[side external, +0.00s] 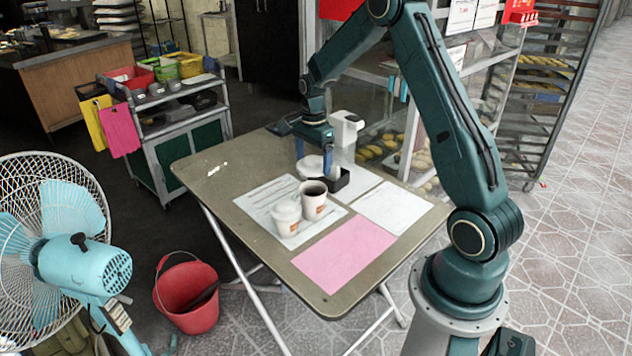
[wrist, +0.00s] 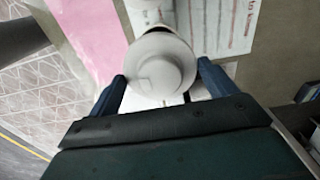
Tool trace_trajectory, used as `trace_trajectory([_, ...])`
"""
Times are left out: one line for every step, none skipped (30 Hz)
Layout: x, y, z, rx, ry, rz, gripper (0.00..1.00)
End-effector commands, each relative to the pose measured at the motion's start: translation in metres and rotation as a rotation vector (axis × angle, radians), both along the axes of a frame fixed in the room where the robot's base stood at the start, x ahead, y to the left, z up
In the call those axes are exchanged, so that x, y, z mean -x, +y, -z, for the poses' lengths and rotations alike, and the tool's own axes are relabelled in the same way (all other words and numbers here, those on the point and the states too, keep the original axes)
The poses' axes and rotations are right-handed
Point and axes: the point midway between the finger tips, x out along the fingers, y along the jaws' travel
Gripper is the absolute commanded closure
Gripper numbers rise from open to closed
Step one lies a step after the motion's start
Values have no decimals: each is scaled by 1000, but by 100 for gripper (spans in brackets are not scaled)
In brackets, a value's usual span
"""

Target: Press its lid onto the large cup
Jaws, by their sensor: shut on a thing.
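My gripper (side external: 314,158) is over the far part of the folding table, its fingers pointing down. It is shut on a white round lid (wrist: 160,66), which sits between the two blue fingers in the wrist view; a pale lid shape (side external: 310,165) shows at the fingers in the side view. The large cup (side external: 313,208) is white, upright and uncovered, with dark drink in it. It stands on a printed sheet, nearer the front than my gripper. Beside it, to the left, stands a smaller white cup (side external: 287,220) with a white lid on.
A black holder (side external: 337,183) and a white dispenser (side external: 345,128) stand close to my gripper's right. A pink sheet (side external: 343,254) and a white sheet (side external: 392,207) lie flat. A blue fan (side external: 85,264) stands at left.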

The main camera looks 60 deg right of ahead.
Motion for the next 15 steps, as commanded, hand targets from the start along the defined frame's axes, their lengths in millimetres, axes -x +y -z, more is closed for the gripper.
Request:
trace_trajectory([0,0,1,0,1,0,37])
trace_trajectory([0,0,2,0,1,0,37])
trace_trajectory([0,0,4,-1,2,0,37])
trace_trajectory([0,0,5,-1,2,0,37])
trace_trajectory([0,0,6,-1,2,-1,37])
trace_trajectory([0,0,8,-1,2,-1,37])
trace_trajectory([0,0,9,-1,2,-1,37])
trace_trajectory([0,0,11,-1,2,-1,37])
trace_trajectory([0,0,14,-1,2,-1,37])
trace_trajectory([0,0,16,-2,3,-1,37])
trace_trajectory([0,0,18,-2,3,-1,37])
trace_trajectory([1,0,20,-2,3,-1,37])
trace_trajectory([0,0,22,-2,3,-1,37])
trace_trajectory([0,0,24,-1,2,-1,37])
trace_trajectory([0,0,27,-1,2,-1,37])
